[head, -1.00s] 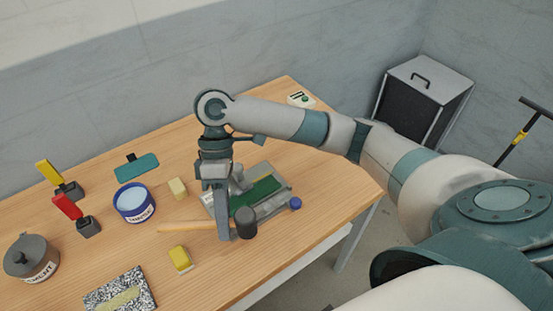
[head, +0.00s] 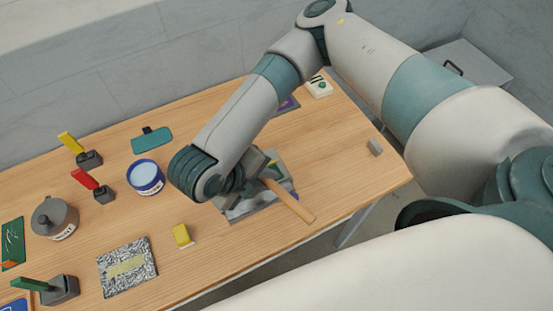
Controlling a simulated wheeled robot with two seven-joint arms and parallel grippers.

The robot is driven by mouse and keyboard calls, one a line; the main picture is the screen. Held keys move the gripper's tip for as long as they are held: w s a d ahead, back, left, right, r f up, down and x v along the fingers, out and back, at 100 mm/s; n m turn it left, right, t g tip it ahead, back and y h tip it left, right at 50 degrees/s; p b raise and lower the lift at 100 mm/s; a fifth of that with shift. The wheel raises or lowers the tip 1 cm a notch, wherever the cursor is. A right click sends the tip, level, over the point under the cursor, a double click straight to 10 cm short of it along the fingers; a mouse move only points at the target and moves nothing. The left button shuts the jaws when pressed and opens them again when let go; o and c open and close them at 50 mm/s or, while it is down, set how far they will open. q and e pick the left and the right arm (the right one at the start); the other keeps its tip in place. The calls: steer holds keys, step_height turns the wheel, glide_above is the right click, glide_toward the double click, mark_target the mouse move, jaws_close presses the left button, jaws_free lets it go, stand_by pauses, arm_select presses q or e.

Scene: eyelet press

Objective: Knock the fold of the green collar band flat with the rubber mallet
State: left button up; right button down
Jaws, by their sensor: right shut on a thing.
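My right gripper (head: 250,182) is low over the grey plate (head: 245,210), with the arm reaching down from the upper right. It is shut on the rubber mallet, whose pale wooden handle (head: 290,202) points to the lower right. The mallet's dark head is hidden or cannot be told from the gripper. The green collar band is almost wholly hidden behind the gripper and forearm, so its fold cannot be seen. I cannot tell whether the mallet touches the band. My left gripper is not in view.
A white box (head: 320,87) is at the back, a small grey block (head: 375,147) at right. The front right tabletop is clear.

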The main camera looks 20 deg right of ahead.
steer(key=shift+w+d+r+n, duration=0.3)
steer(key=shift+w+d+n, duration=0.1)
steer(key=shift+n, duration=0.2)
steer(key=shift+s, duration=0.1)
steer(key=shift+f, duration=0.1)
step_height(320, 180, down, 5)
steer(key=b, duration=0.5)
steer(key=shift+f, duration=0.1)
steer(key=shift+f+b, duration=0.5)
steer(key=shift+f, duration=0.85)
steer(key=shift+r+p, duration=1.55)
steer(key=shift+p, duration=0.1)
